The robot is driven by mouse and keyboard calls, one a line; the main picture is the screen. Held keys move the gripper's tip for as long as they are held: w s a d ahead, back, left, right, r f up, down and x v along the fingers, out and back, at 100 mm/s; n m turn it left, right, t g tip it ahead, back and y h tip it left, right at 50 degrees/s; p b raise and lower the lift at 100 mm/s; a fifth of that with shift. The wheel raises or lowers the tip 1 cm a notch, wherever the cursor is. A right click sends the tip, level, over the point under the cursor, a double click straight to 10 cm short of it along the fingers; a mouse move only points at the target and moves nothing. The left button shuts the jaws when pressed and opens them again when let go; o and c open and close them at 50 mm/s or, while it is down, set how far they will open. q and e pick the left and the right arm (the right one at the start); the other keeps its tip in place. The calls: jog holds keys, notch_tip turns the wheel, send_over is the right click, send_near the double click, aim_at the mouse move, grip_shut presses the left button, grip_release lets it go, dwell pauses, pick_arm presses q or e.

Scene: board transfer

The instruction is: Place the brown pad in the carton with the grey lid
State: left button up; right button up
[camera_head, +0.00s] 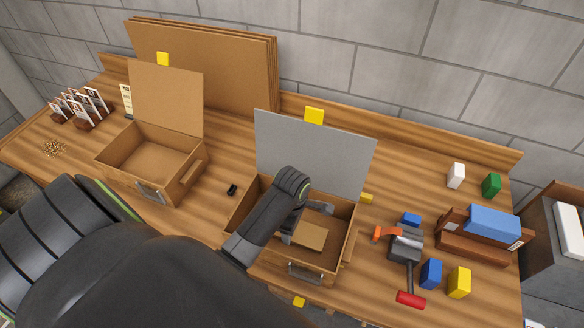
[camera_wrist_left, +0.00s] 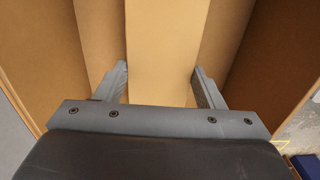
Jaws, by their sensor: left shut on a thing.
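The carton with the grey lid (camera_head: 315,150) stands on the bench with its lid up and its walls (camera_head: 345,235) open at the top. My left gripper (camera_head: 303,224) reaches over this carton and is shut on the brown pad (camera_head: 309,237). The pad shows within the carton's opening; whether it touches the floor I cannot tell. In the left wrist view the pad (camera_wrist_left: 164,40) lies between the two fingers of the gripper (camera_wrist_left: 160,76), with brown carton surfaces around it. My right gripper is not in view.
A second open carton (camera_head: 187,180) with a brown lid stands to the left, empty. Brown boards (camera_head: 230,65) lean behind it. A small black item (camera_head: 232,189) lies between the cartons.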

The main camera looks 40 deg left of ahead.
pick_arm(q)
jog(key=shift+f, duration=1.25)
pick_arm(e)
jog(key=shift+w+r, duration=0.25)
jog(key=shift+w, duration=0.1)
pick_arm(q)
jog(key=shift+f, duration=0.1)
jog(key=o, duration=0.9)
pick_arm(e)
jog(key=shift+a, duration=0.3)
pick_arm(q)
jog(key=shift+o, duration=0.2)
